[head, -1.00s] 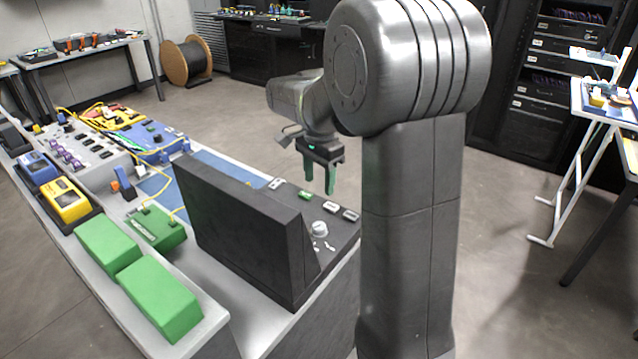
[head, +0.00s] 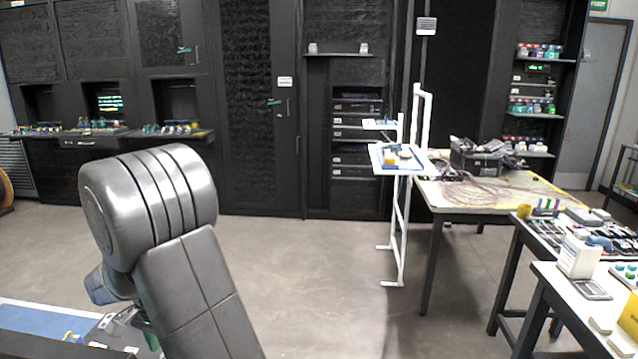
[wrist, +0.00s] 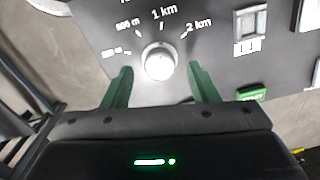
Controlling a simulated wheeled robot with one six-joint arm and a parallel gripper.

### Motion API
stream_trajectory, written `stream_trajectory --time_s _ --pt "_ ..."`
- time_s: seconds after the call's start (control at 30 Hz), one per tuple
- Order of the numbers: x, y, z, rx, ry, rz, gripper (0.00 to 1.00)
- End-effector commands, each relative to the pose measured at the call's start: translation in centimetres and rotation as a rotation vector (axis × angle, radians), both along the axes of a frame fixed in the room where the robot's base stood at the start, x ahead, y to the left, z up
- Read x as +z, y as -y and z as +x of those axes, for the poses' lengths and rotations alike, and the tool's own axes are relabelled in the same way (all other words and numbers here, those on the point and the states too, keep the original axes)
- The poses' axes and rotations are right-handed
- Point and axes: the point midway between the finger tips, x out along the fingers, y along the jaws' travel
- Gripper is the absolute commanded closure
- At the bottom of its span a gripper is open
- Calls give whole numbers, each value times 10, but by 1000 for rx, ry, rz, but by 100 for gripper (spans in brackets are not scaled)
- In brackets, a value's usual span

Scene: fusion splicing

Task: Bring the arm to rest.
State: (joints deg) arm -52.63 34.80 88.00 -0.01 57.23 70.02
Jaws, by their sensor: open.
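My gripper (wrist: 160,84) is open and empty in the wrist view, with its two green fingers apart. A white round knob (wrist: 158,62) on a dark panel (wrist: 110,15) shows between and beyond the fingertips. Labels including 1 km and 2 km surround the knob. I see no finger touching it, though the height above the panel is hard to judge. In the head view, my arm stands at lower left and hides most of the gripper; part of a green finger shows at the bottom.
A green button (wrist: 252,94) and a switch (wrist: 249,24) lie right of the knob. In the head view, a white stand (head: 402,235) and a cluttered table (head: 530,187) stand to the right. Dark cabinets (head: 243,110) line the back. Open floor (head: 310,270) lies between.

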Motion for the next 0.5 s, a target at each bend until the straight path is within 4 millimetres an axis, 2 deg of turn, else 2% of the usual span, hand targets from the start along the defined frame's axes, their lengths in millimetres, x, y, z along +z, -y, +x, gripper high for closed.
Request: stream_trajectory --time_s 0.2,0.5 --pt "-17 0 0 0 0 -1 46" --pt "-18 0 0 4 0 0 46"
